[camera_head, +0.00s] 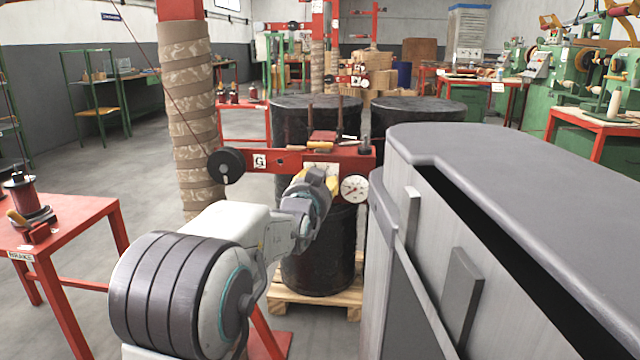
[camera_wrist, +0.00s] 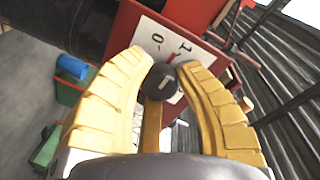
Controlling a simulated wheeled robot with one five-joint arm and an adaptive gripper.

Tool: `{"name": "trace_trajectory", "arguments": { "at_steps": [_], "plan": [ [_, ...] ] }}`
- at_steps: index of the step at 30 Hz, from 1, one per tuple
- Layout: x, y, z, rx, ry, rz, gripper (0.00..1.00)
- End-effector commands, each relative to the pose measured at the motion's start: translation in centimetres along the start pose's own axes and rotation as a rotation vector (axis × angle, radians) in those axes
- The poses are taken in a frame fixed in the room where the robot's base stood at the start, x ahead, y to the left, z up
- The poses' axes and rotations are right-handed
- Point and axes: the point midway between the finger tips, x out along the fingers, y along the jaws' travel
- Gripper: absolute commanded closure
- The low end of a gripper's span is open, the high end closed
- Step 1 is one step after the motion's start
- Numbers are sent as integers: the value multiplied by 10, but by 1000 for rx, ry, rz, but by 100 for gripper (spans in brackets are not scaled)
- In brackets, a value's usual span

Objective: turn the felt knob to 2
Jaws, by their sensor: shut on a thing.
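The felt knob (camera_wrist: 161,82) is dark and round, with a pale mark on its face. It sits in front of a white dial plate (camera_wrist: 150,38) on a red panel in the wrist view. The digits 0 and 1 show on the plate. A short red mark (camera_wrist: 170,58) lies between the knob and the 1; no 2 can be read, and the fingers cover part of the plate. My gripper (camera_wrist: 164,66) has its yellow fingers closed on the knob's two sides. In the head view my gripper (camera_head: 322,178) hides the knob, at the red crossbar (camera_head: 290,160).
The crossbar carries a black wheel (camera_head: 226,165), a G label and a round gauge (camera_head: 354,188) close beside my gripper. A large grey cabinet (camera_head: 520,180) stands close on the right. A red table (camera_head: 70,225) is at left.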

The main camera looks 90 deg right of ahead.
Motion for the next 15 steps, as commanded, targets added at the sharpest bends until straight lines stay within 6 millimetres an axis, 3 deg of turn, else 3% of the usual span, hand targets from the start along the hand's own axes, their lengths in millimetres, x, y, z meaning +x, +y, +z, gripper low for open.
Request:
{"name": "trace_trajectory", "arguments": {
  "at_steps": [12,13,15],
  "plan": [
    [0,0,3,6,-7,0,100],
    [0,-1,4,6,-7,0,67],
    [0,-1,3,6,-6,0,61]
  ]
}}
